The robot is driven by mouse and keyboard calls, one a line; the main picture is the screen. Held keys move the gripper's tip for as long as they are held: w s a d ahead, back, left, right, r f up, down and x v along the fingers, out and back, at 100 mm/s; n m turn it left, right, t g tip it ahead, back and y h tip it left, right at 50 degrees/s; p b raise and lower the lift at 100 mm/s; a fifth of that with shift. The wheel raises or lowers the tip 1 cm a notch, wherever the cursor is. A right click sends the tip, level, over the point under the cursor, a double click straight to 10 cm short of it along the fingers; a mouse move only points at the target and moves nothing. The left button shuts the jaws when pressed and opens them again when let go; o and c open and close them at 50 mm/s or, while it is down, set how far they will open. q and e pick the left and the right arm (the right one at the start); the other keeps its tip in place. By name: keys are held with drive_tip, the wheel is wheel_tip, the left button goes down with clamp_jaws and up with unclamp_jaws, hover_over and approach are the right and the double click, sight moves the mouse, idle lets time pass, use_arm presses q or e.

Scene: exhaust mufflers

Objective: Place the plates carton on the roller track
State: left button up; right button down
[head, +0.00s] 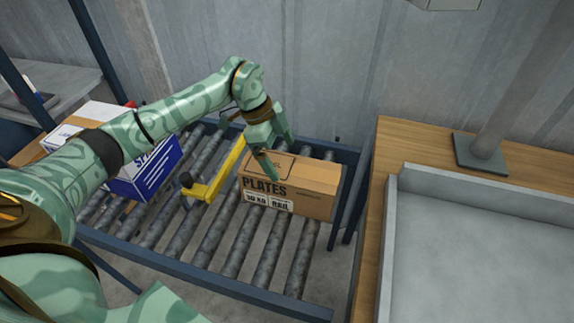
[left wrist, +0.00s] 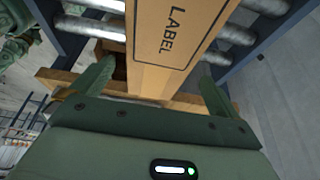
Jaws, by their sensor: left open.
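The plates carton (head: 300,190) is a brown box marked PLATES, lying on the right end of the roller track (head: 230,240). My left gripper (head: 270,155) is above the carton's left part in the head view, with one finger in front of its near face. In the left wrist view the carton (left wrist: 170,45) runs between the open fingers (left wrist: 155,90), its LABEL face toward the camera. Gaps show beside the carton, so the fingers appear apart from it. My right gripper is not in view.
A yellow bar (head: 215,175) crosses the track left of the carton. A blue and white box (head: 150,170) sits farther left. A wooden bench (head: 400,145) with a grey tray (head: 470,185) stands at the right. The near rollers are bare.

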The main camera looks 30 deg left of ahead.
use_arm(q)
drive_tip(key=shift+v, duration=1.75)
